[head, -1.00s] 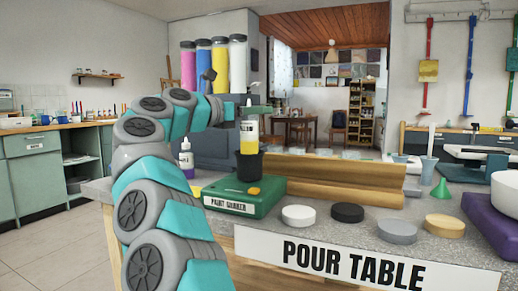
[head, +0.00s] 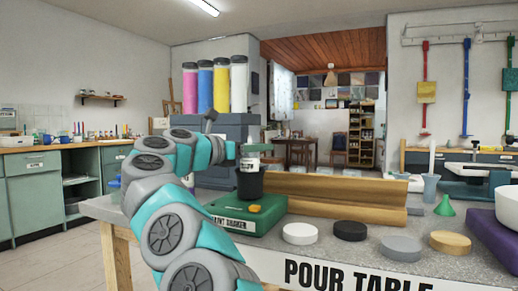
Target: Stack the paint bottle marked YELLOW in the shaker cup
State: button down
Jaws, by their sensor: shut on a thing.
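The paint bottle (head: 248,164) stands upright, its lower part inside the dark shaker cup (head: 250,186). A pale label with dark marks shows just above the rim, too small to read. My gripper (head: 251,151) is shut on the bottle's upper part, close above the cup. The cup stands on the green paint shaker (head: 270,220), which has a yellow-orange knob. The bottle's bottom is hidden in the cup, so I cannot tell whether it rests on the cup's floor.
A wooden trough (head: 340,200) lies right of the cup. White (head: 300,233), black (head: 349,230), grey (head: 400,247) and tan (head: 450,242) discs lie along the front. A green funnel (head: 444,206) and purple block (head: 492,237) are further right. My arm covers the table's left part.

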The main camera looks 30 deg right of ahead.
jog(key=shift+f+b, duration=0.45)
jog(key=shift+b, duration=0.05)
jog(key=c, duration=0.6)
grip_release()
jog(key=shift+r, duration=0.1)
jog(key=shift+r, duration=0.15)
jog(key=shift+r+p, duration=0.3)
jog(key=shift+p, duration=0.3)
jog(key=s+a, duration=0.2)
jog(key=a, duration=0.9)
jog(key=shift+s+a+b, duration=0.15)
jog(key=shift+a+b, duration=0.25)
jog(key=shift+b, duration=0.05)
jog(key=shift+f, duration=0.1)
